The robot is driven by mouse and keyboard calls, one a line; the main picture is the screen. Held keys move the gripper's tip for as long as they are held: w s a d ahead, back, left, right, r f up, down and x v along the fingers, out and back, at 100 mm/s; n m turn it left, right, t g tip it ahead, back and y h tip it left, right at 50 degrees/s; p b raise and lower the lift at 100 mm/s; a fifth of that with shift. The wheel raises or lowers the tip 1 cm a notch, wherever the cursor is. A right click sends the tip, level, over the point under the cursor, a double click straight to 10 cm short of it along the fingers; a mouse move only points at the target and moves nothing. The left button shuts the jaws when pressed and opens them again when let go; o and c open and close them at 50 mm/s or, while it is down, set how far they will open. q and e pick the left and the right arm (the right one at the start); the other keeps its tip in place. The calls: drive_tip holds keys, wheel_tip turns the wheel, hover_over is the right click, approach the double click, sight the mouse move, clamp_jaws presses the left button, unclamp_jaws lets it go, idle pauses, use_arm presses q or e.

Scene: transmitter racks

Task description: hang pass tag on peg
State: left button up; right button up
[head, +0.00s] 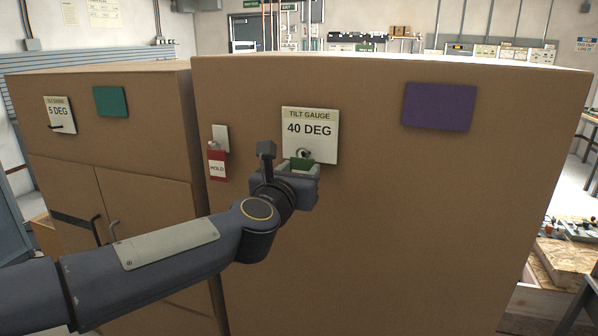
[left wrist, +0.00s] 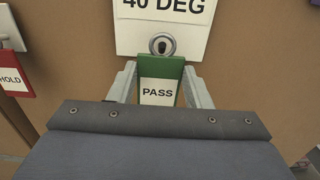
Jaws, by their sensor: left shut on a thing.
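The green and white pass tag (left wrist: 158,85) is between the fingers of my left gripper (left wrist: 160,80), which is shut on it. In the head view the tag's green top (head: 300,163) shows above my left gripper (head: 298,170). The peg (left wrist: 162,45) is a round metal fitting at the bottom of the white "40 DEG" tilt gauge card (head: 309,130). The tag's top edge lies just below the peg in the left wrist view. Whether the tag touches the peg, I cannot tell. My right gripper is not in view.
A red and white hold tag (head: 216,165) hangs left of the gauge card on the brown cabinet (head: 420,220). A purple plate (head: 439,106) is at the right. A second cabinet at left has a "5 DEG" card (head: 60,114) and a green plate (head: 111,101).

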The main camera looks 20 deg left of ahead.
use_arm(q)
drive_tip(key=shift+s+a+r, duration=0.1)
drive_tip(key=shift+s, duration=2.65)
